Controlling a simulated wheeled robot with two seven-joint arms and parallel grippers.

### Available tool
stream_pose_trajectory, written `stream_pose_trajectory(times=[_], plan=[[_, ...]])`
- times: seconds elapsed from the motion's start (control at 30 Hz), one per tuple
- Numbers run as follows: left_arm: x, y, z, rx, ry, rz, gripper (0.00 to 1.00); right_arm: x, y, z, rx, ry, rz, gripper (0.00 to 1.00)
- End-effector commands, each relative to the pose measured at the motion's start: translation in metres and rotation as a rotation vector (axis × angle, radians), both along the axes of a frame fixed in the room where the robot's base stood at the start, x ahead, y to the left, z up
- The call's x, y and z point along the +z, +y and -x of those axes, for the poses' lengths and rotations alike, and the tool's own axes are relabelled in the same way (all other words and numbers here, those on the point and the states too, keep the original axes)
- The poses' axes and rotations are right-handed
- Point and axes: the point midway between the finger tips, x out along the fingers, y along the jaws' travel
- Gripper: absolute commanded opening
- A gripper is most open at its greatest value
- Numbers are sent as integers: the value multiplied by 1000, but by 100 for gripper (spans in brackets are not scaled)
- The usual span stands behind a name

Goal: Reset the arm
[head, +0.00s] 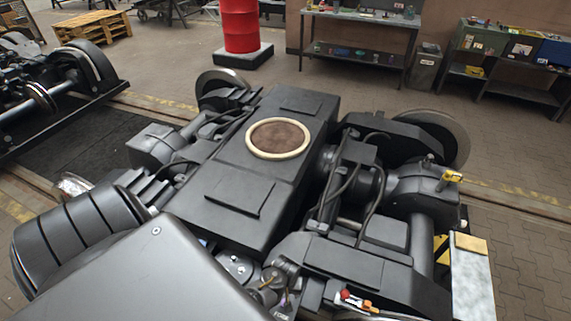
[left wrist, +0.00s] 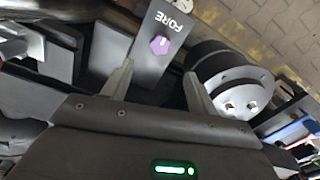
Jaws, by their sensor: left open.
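My left gripper (left wrist: 157,82) shows in the left wrist view with its two grey fingers spread apart. Nothing is held between them. Beyond the fingertips is a grey plate (left wrist: 165,45) marked FORE, with a purple hexagonal piece (left wrist: 159,44) on it. I cannot tell whether the fingers touch anything. In the head view, large dark grey parts at the lower left cover some of the bogie, and I cannot make out the left fingertips. The bogie (head: 235,195) fills the middle, with a round brown, cream-rimmed pad (head: 278,138) on top. I do not see my right gripper.
A red drum (head: 240,25) stands on a dark base at the back. A workbench (head: 360,20) and a shelf unit (head: 480,45) stand behind right. Another bogie (head: 50,85) is at left. A wooden pallet (head: 92,27) lies behind it.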

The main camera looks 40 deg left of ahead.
Motion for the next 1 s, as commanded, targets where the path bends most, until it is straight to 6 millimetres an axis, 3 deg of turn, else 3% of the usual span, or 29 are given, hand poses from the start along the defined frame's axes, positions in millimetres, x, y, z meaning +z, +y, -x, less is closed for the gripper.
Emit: stream_pose_trajectory(times=[0.43, 0.57, 0.67, 0.8, 0.9, 1.0], plan=[[-1, 0, 0, -1, 0, 0, 59, -1, 0, 0, 0, 0, 0, 54], [-28, 1, 14, -51, -1, -11, 59, -12, 0, 0, 0, 0, 0, 54], [-75, 1, 45, -157, -6, -28, 59, -32, 0, 0, 0, 0, 0, 54], [-154, 3, 112, -373, -25, -47, 59, -63, 0, 0, 0, 0, 0, 54], [-198, 5, 163, -523, -40, -50, 59, -83, 0, 0, 0, 0, 0, 54], [-229, 8, 210, -648, -56, -47, 59, -98, 0, 0, 0, 0, 0, 54]])
